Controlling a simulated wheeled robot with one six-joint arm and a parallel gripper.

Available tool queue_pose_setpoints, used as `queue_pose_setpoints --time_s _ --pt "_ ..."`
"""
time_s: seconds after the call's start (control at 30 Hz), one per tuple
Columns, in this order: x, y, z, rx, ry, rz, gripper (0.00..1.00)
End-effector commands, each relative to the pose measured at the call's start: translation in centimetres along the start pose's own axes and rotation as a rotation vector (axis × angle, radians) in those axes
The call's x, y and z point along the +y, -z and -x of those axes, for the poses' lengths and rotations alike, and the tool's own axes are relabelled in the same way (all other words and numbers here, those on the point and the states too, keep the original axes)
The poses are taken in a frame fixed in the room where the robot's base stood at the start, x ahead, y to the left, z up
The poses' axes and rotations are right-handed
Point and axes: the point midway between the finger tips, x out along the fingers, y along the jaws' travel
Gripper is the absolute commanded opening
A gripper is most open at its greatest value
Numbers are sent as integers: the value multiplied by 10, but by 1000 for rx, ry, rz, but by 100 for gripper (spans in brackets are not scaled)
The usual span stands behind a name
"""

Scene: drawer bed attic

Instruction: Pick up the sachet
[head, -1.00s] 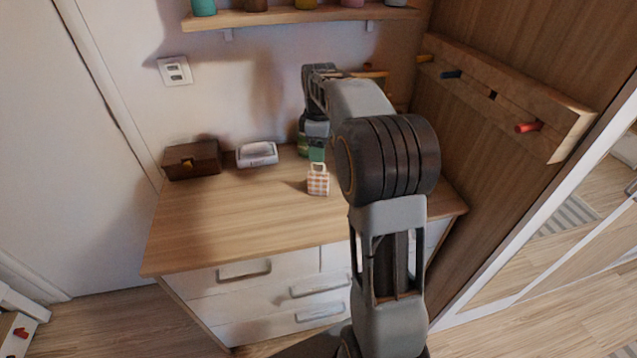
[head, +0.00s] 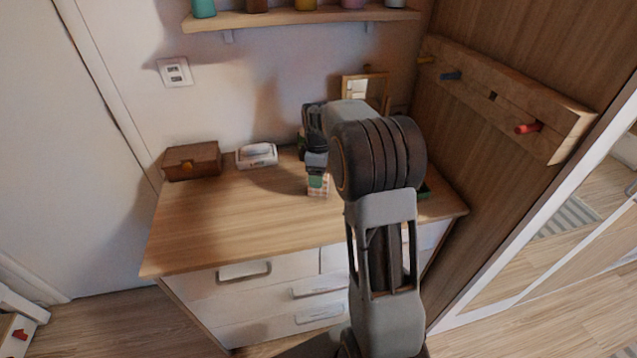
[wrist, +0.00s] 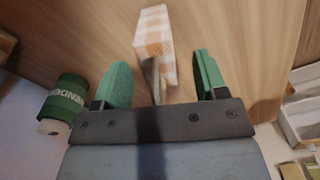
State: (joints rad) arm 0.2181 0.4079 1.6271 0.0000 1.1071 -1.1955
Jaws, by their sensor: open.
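The sachet (wrist: 155,38) is a small orange-and-white checked bag with a pale handle-like strip. In the wrist view it lies ahead of and between the two green fingers of my gripper (wrist: 161,82), which are apart with a gap on each side. In the head view my gripper (head: 317,181) is over the sachet (head: 318,190) on the dresser top and hides most of it. My gripper is open. I cannot tell whether a finger touches the sachet.
On the wooden dresser top (head: 230,225) stand a brown box (head: 192,161) and a white container (head: 257,156) at the back left. A green labelled cylinder (wrist: 65,98) is left of my gripper. A frame (head: 360,88) stands behind my arm. The front left top is clear.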

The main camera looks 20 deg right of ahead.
Motion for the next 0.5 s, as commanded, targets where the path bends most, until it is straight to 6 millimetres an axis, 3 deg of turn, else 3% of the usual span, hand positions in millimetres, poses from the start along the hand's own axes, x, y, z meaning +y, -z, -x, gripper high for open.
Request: queue_pose_setpoints --time_s 0.13,0.5 --pt "0 0 0 0 0 0 66" --pt "0 0 1 0 -1 0 31"
